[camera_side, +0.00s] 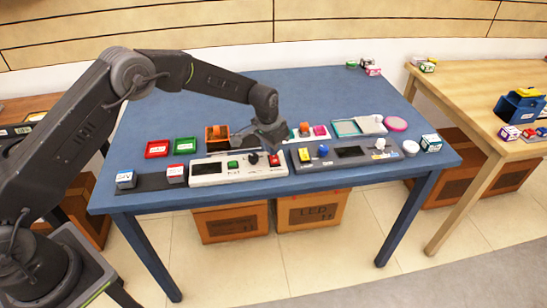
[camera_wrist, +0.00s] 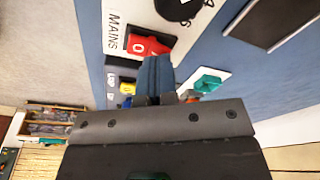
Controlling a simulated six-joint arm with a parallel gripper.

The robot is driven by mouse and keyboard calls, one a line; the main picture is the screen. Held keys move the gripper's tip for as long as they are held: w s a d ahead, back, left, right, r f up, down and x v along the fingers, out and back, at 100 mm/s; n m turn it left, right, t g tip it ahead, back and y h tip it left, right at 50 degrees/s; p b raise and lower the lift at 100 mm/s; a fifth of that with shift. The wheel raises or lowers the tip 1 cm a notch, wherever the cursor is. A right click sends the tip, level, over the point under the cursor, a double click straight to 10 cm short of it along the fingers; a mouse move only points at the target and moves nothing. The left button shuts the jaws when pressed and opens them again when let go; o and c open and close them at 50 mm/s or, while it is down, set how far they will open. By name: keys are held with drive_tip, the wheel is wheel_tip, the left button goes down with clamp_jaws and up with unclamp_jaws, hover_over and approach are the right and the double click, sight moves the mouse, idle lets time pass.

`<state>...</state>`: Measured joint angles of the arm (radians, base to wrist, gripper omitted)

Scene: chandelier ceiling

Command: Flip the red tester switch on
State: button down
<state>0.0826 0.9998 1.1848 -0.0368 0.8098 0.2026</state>
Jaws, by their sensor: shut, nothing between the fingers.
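The white tester (camera_side: 210,174) lies near the front edge of the blue table. Its red switch (camera_side: 274,160) is at the right end, beside a black knob (camera_side: 253,158); a green switch (camera_side: 233,164) is further left. In the wrist view the red switch (camera_wrist: 148,45) shows beside the word MAINS, with a white O mark on it. My gripper (camera_side: 270,146) is right above the tester's right end. Its shut, empty fingers (camera_wrist: 153,72) reach to the red switch and hide part of it. I cannot tell whether they touch it.
A grey panel (camera_side: 352,163) with yellow and blue switches stands close on the right. Red (camera_side: 157,149) and green trays, an orange box (camera_side: 217,137) and a white board are behind the tester. Small boxes stand on a dark mat (camera_side: 150,182) at left.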

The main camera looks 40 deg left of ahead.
drive_tip(key=shift+f, duration=0.5)
drive_tip(key=shift+r, duration=0.1)
drive_tip(key=shift+r, duration=3.45)
